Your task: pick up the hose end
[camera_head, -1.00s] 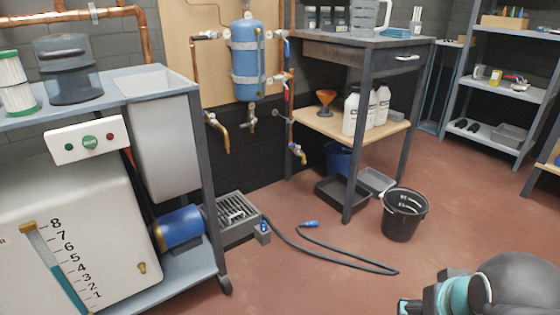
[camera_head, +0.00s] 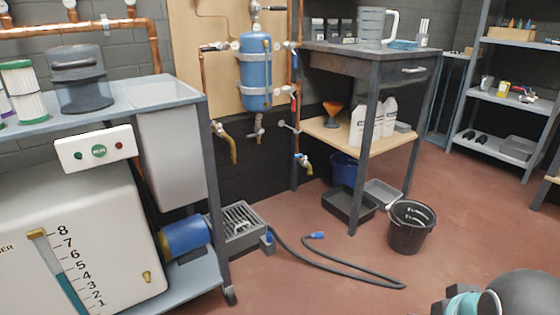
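The hose (camera_head: 345,266) is dark grey and lies on the red floor in a long loop. Its free hose end (camera_head: 315,236) has a blue tip and lies on the floor in front of the dark workbench. The hose's other end meets a blue fitting (camera_head: 268,238) beside the floor drain box. Part of my arm shows at the bottom right corner as a dark rounded link with a teal ring. My gripper is not in view.
A black bucket (camera_head: 410,228) stands right of the hose end. Grey trays (camera_head: 348,206) lie under the workbench (camera_head: 371,70). A wheeled cart (camera_head: 180,285) with a tank (camera_head: 70,230) stands at left. The floor in front of the hose is clear.

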